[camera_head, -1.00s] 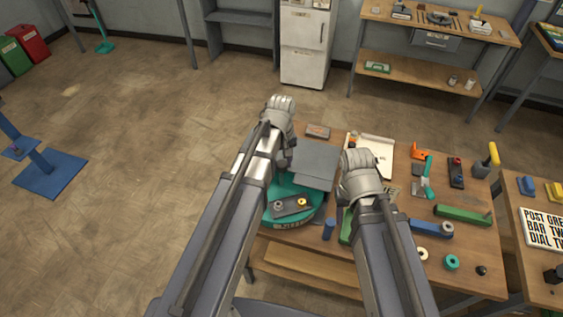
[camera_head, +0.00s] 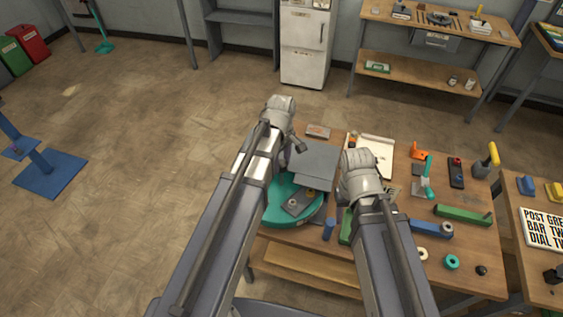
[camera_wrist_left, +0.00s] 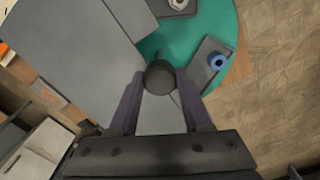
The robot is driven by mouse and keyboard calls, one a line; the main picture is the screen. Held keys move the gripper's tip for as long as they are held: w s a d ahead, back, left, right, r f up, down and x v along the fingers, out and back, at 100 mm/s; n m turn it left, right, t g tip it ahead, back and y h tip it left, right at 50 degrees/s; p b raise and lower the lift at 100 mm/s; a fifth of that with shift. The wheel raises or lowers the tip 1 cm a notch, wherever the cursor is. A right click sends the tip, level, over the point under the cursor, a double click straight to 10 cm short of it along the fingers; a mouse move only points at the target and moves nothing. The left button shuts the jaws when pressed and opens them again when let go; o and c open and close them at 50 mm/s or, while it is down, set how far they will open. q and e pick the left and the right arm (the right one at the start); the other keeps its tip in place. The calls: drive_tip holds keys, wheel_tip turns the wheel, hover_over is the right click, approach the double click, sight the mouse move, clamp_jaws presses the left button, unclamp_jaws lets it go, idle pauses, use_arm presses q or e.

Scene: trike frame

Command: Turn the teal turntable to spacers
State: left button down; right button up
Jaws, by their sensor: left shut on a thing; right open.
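The teal turntable (camera_head: 284,187) stands at the left end of the workbench, partly hidden by my left arm and a grey panel (camera_head: 318,160). A dark grey tray (camera_head: 302,205) with small ring-like parts sits on its near side. In the left wrist view the teal disc (camera_wrist_left: 200,35) carries a grey tray (camera_wrist_left: 199,76) with a blue ring (camera_wrist_left: 217,62), and another tray at the top edge. My left gripper (camera_wrist_left: 160,88) is shut on a dark round knob (camera_wrist_left: 160,74) beside the panel. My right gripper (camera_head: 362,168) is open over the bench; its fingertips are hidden.
The workbench (camera_head: 400,215) holds a white board (camera_head: 378,150), a green bar (camera_head: 463,215), a blue part (camera_head: 432,230), a teal-handled tool (camera_head: 428,178) and rings to the right. Floor to the left is open.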

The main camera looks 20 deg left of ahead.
use_arm(q)
drive_tip(key=shift+n, duration=5.6)
drive_tip(key=shift+c, duration=1.7)
unclamp_jaws()
drive_tip(key=shift+r, duration=0.1)
wheel_tip(320, 180, up, 8)
drive_tip(key=p, duration=0.8)
drive_tip(key=shift+f, duration=0.2)
